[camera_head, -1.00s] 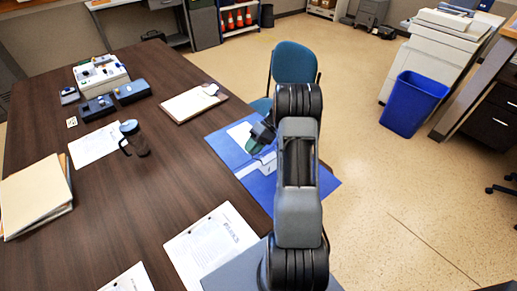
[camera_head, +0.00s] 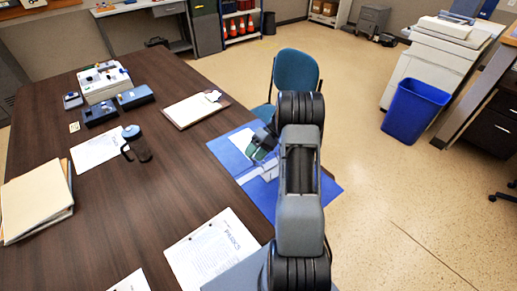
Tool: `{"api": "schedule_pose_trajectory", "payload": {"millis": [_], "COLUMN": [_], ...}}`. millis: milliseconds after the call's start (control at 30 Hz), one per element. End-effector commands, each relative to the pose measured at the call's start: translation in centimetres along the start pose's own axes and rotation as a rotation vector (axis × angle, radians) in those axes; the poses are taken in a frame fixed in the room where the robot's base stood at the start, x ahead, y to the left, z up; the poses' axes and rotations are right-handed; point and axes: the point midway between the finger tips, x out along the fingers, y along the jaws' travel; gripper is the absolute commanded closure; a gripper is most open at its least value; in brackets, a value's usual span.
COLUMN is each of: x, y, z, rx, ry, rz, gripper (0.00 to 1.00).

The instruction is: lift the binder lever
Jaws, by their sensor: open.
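The blue binder (camera_head: 222,147) lies open on the right edge of the brown table. Its pale metal mechanism (camera_head: 268,174) shows in part beside my arm. The lever itself is too small and too covered to make out. My gripper (camera_head: 254,156) is over the binder, just above and left of the mechanism, with its dark fingers open. I see nothing held between them. I cannot tell whether the fingers touch the binder. My arm hides part of the binder's right side.
Dark trays (camera_head: 134,97) stand farther back. A teal chair (camera_head: 297,71) stands behind the binder, and a blue bin (camera_head: 416,108) stands on open floor.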

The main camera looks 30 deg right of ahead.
Motion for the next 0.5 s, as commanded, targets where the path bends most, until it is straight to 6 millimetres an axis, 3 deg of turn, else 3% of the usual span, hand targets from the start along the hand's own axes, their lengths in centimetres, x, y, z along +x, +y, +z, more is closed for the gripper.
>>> {"api": "schedule_pose_trajectory", "payload": {"millis": [167, 500], "x": [-2.1, -9.1], "y": [-0.1, -0.2], "z": [0.0, 0.0], "rx": [0.001, 0.001], "ry": [0.003, 0.003], "rz": [0.001, 0.002], "gripper": [0.38, 0.38]}}
